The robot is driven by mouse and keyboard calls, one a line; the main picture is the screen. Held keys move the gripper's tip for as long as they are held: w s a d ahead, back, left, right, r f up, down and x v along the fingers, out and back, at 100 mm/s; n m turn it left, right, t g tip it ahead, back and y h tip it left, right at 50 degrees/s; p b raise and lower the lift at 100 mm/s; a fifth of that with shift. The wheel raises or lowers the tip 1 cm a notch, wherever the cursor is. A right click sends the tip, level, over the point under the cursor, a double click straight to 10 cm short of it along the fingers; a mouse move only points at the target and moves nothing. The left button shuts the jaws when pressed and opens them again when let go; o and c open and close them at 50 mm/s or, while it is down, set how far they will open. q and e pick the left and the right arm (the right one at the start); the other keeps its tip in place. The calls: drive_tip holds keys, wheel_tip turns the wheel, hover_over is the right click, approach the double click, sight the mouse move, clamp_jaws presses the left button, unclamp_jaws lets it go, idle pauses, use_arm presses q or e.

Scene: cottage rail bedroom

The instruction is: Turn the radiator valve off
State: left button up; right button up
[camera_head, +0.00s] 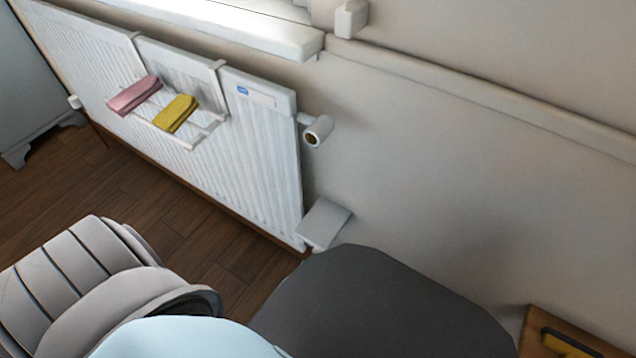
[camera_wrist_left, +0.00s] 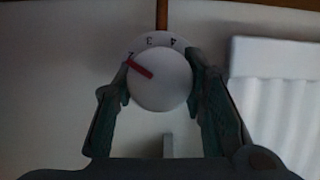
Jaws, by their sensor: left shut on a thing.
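The radiator valve's round white knob (camera_wrist_left: 160,80) shows in the left wrist view. Upside-down numerals 2, 3 and 4 are on its scale, and a red pointer mark aims at the 2. My left gripper (camera_wrist_left: 160,78) is shut on the knob, with one dark finger on each side of it. The white radiator (camera_head: 255,150) stands against the wall in the head view. Its edge is at the right in the left wrist view (camera_wrist_left: 280,90). In the head view, my own arm hides the left gripper and the knob. The right gripper is not in view.
Pink (camera_head: 134,95) and yellow (camera_head: 175,114) folded cloths hang on a rack on the radiator. A white fitting with a round end (camera_head: 318,130) juts out at its upper right. A pale plate-like part (camera_head: 325,222) is lower down. Dark wooden floor (camera_head: 180,215) lies in front.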

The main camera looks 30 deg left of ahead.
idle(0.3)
use_arm(q)
drive_tip(key=shift+a+n+h, duration=0.1)
drive_tip(key=shift+n+h, duration=0.6)
drive_tip(key=shift+n, duration=0.3)
drive_tip(key=shift+f+n+h, duration=0.1)
drive_tip(key=shift+n+h, duration=0.7)
drive_tip(key=shift+n, duration=0.5)
drive_tip(key=o, duration=1.2)
drive_tip(key=shift+c, duration=0.2)
drive_tip(key=v, duration=1.2)
drive_tip(key=shift+f, duration=0.25)
